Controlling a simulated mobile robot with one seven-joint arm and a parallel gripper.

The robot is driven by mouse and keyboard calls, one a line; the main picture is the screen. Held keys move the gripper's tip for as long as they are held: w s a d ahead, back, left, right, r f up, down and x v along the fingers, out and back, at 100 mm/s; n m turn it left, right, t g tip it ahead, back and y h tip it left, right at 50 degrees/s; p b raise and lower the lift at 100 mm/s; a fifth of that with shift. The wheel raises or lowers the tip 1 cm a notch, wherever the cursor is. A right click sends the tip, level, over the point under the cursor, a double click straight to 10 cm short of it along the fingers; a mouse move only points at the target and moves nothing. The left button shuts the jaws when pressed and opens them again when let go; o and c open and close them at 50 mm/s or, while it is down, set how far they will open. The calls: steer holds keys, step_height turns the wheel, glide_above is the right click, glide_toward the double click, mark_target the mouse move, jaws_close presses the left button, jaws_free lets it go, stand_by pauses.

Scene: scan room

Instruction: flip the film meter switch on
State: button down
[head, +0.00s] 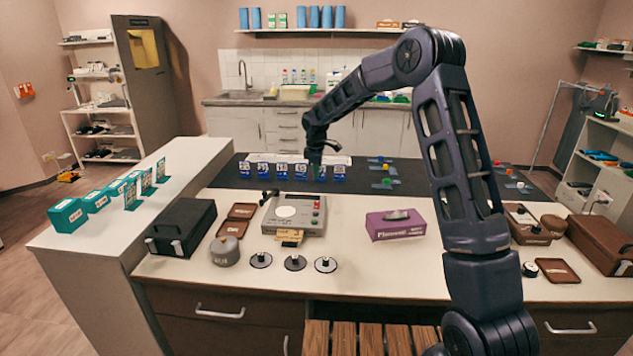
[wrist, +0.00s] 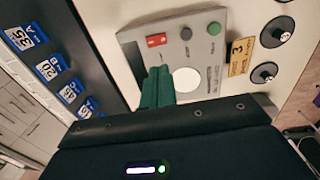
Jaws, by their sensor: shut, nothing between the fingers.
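The film meter (head: 293,228) is a light grey box on the white counter, with a round white disc on top. In the wrist view its panel (wrist: 208,58) shows a red switch (wrist: 157,40), a grey knob (wrist: 186,34) and a green button (wrist: 214,28) in a row. I cannot tell which way the red switch is set. My gripper (head: 316,172) is behind and above the meter in the head view, pointing down. Its green fingers (wrist: 158,72) are shut and empty. In the wrist view their tips appear just below the red switch; contact is not visible.
A yellow tag (head: 290,236) lies at the meter's front. Three black discs (head: 295,263) and a grey round weight (head: 224,251) are in front. A black box (head: 181,228) stands left, a purple box (head: 395,225) right. Several blue cards (head: 300,171) stand behind on the dark strip.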

mark_target(317, 202)
steer(key=shift+r, duration=0.35)
steer(key=shift+w, duration=0.6)
steer(key=f, duration=0.4)
steer(key=w+f, duration=0.1)
steer(key=f, duration=0.8)
steer(key=shift+w+f, duration=0.2)
steer(key=shift+w, duration=0.2)
steer(key=shift+f, duration=0.2)
steer(key=shift+w, duration=0.1)
